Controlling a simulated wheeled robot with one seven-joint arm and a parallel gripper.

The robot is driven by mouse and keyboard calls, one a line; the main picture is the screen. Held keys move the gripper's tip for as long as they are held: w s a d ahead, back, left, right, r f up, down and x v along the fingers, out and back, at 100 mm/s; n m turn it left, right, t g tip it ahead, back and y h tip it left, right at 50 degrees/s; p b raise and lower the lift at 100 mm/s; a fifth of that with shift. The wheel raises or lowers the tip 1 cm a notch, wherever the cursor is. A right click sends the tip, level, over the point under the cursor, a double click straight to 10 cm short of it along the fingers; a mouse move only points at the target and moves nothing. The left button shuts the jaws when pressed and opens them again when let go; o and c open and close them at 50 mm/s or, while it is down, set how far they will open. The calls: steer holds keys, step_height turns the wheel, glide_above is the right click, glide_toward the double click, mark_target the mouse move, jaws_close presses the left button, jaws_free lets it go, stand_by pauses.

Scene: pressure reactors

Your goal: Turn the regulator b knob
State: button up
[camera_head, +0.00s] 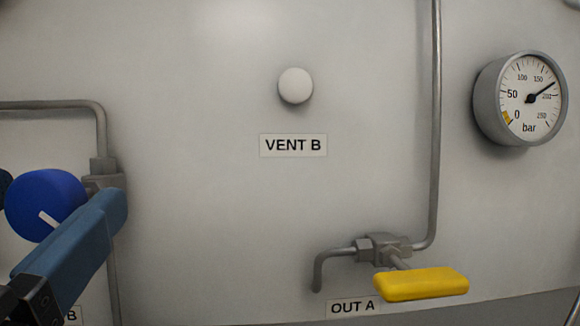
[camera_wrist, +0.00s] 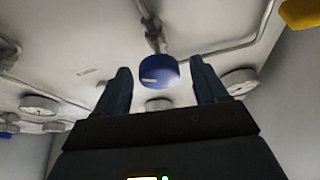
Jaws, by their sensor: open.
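The regulator knob is a blue round knob (camera_head: 44,203) with a white pointer line, at the left edge of the head view. A label under it is mostly hidden by my gripper, and only a "B" (camera_head: 72,315) shows. In the wrist view the blue knob (camera_wrist: 158,72) lies between and beyond my two fingertips, with a gap on each side. My gripper (camera_wrist: 160,66) is open and empty. In the head view one blue finger of my gripper (camera_head: 62,192) covers the lower right of the knob; the other finger is mostly out of view.
Grey pipes (camera_head: 102,130) run beside the knob. To the right are a white round button (camera_head: 295,86) above the VENT B label (camera_head: 293,145), a yellow valve handle (camera_head: 421,284) by the OUT A label (camera_head: 352,307), and a pressure gauge (camera_head: 524,98). The panel between is bare.

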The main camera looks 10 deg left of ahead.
steer(key=shift+x, duration=0.75)
steer(key=shift+c, duration=0.5)
steer(key=c, duration=0.9)
steer(key=shift+f, duration=0.1)
